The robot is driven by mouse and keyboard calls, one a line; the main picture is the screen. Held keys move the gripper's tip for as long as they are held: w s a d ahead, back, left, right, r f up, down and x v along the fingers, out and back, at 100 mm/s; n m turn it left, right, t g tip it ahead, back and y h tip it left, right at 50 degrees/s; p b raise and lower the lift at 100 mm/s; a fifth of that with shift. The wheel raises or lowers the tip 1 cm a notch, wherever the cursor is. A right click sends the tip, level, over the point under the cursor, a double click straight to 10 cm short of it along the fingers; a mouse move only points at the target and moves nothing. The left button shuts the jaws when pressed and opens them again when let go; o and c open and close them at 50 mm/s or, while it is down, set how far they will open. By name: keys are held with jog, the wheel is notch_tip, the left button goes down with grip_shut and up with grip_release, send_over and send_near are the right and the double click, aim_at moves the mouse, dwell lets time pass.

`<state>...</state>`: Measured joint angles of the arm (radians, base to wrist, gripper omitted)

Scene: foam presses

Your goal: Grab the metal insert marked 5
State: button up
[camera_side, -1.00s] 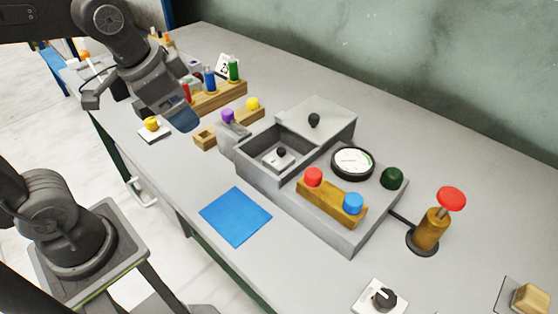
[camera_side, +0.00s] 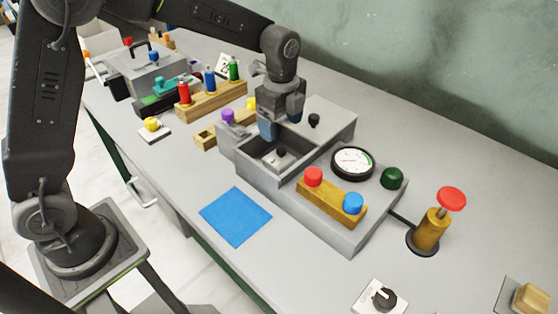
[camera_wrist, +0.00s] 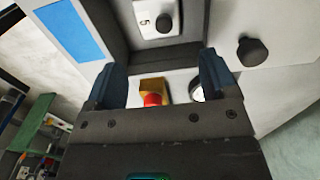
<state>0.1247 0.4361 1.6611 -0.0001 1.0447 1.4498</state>
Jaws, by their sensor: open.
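The metal insert marked 5 (camera_wrist: 147,20) is a pale plate with a black knob, lying in the open grey press cavity. In the side view the insert (camera_side: 275,161) sits on the cavity floor; its mark is too small to read there. My gripper (camera_side: 281,122) is over the cavity's back-left part, above the insert and apart from it. In the wrist view my gripper (camera_wrist: 162,64) has its two dark fingers spread wide with nothing held between them.
The press lid (camera_side: 335,118) with a black knob is at the cavity's back right. A wooden block with red button (camera_side: 313,176) and blue button (camera_side: 353,203), and a gauge (camera_side: 352,163), stand in front. A blue mat (camera_side: 236,216) lies left. A rack (camera_side: 212,100) holds coloured bottles.

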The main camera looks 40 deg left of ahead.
aim_at(280, 151)
notch_tip(280, 151, down, 11)
jog(key=shift+s+f, duration=0.1)
jog(key=c, duration=0.9)
